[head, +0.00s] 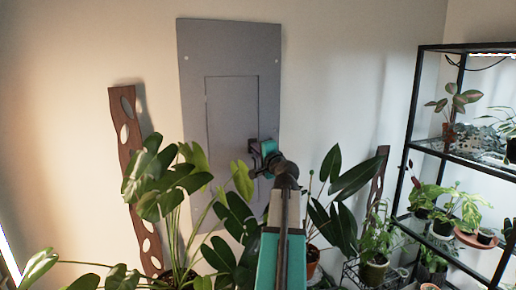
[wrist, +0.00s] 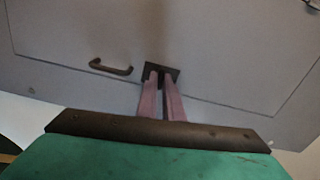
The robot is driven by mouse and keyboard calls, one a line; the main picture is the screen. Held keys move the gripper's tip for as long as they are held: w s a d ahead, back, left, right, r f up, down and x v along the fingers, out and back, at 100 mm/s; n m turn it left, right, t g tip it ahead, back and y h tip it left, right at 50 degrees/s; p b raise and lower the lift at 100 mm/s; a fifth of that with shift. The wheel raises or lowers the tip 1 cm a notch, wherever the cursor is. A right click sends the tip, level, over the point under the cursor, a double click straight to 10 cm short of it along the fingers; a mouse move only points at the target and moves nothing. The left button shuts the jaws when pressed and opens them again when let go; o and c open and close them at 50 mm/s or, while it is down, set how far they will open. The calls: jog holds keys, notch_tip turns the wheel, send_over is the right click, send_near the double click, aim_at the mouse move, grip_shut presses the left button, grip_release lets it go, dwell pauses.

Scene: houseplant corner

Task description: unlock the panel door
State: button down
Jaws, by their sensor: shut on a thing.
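The grey panel door (head: 230,108) is set in a larger grey panel (head: 230,42) on the wall. It looks closed, its edge flush with the panel. In the wrist view the door (wrist: 120,25) fills the upper part, with a dark bar handle (wrist: 111,68) and, to its right, a small dark lock (wrist: 174,69) near the door's edge. My gripper (wrist: 163,80) has its two pinkish fingers close together at the lock, shut on its small middle part, which the fingertips hide. In the head view my gripper (head: 257,158) is at the door's right edge.
Leafy plants (head: 158,182) stand below and left of the panel, and more leaves (head: 345,180) surround my arm. A wavy brown board (head: 122,120) leans on the wall at left. A black shelf (head: 410,150) with potted plants stands at right.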

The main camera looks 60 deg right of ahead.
jog(key=shift+s+m, duration=0.1)
jog(key=shift+m, duration=0.6)
jog(key=c, duration=1.9)
grip_release()
jog(key=b+v, duration=0.3)
jog(key=v, duration=1)
jog(key=shift+s+a+b, duration=0.3)
